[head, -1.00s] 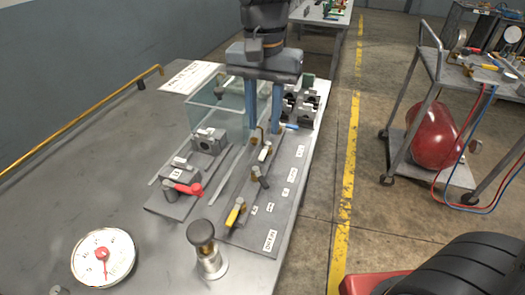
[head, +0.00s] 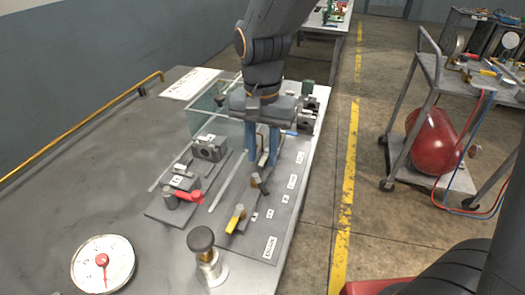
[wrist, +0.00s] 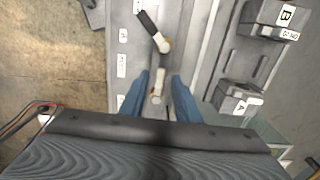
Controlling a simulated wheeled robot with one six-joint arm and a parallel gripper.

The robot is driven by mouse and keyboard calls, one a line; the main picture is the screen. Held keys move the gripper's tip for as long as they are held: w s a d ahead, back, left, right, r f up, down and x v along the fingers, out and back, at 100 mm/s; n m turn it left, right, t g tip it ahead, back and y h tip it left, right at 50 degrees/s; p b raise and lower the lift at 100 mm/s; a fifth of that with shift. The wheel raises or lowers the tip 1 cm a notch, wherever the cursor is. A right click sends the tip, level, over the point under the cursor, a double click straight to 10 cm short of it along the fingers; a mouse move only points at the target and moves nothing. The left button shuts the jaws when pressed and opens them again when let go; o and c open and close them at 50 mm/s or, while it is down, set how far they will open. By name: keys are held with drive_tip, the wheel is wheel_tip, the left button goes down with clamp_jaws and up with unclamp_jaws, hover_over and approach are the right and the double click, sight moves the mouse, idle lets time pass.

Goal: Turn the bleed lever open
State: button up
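The lever panel (head: 262,228) on the bench carries several short levers with small labels, which are too small to read, so I cannot tell which is marked bleed. My gripper (wrist: 160,92) is open, pointing down. Its two blue fingers stand either side of a white-handled lever (wrist: 159,82), with a gap on both sides in the wrist view. In the head view, the fingers (head: 265,143) partly hide that lever. A black-handled lever (wrist: 148,23) sits beside it, and a yellow-handled lever (head: 236,218) is at the near end.
A red-handled lever (head: 187,196) sits on a second plate to the left. A metal plunger knob (head: 203,243) and a round gauge (head: 103,262) stand nearer. Grey blocks (head: 209,148) and a clear screen (head: 205,116) lie close by. A cart (head: 436,75) is right.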

clamp_jaws()
drive_tip(key=shift+s+d+n+p, duration=0.1)
drive_tip(key=shift+n+p, duration=0.2)
drive_tip(key=n+p, duration=0.1)
drive_tip(key=d+n+p, duration=0.1)
drive_tip(key=shift+s+r+n, duration=0.1)
drive_tip(key=shift+n, duration=0.3)
drive_tip(key=n+p, duration=0.1)
drive_tip(key=d+n+p, duration=0.1)
drive_tip(key=n, duration=0.2)
drive_tip(key=shift+d+p, duration=0.3)
drive_tip(key=shift+p, duration=0.1)
drive_tip(key=n, duration=0.2)
drive_tip(key=w+d+n+p, duration=0.1)
drive_tip(key=n, duration=0.1)
drive_tip(key=n+p, duration=0.1)
drive_tip(key=shift+w+d+n, duration=0.2)
drive_tip(key=shift+d+n, duration=0.05)
drive_tip(key=shift+n, duration=0.15)
drive_tip(key=shift+w+d+n+p, duration=0.2)
drive_tip(key=shift+w+n+p, duration=0.15)
drive_tip(key=shift+n, duration=0.8)
drive_tip(key=shift+w+d+n+p, duration=0.2)
drive_tip(key=shift+w+n+p, duration=0.15)
drive_tip(key=shift+n, duration=0.8)
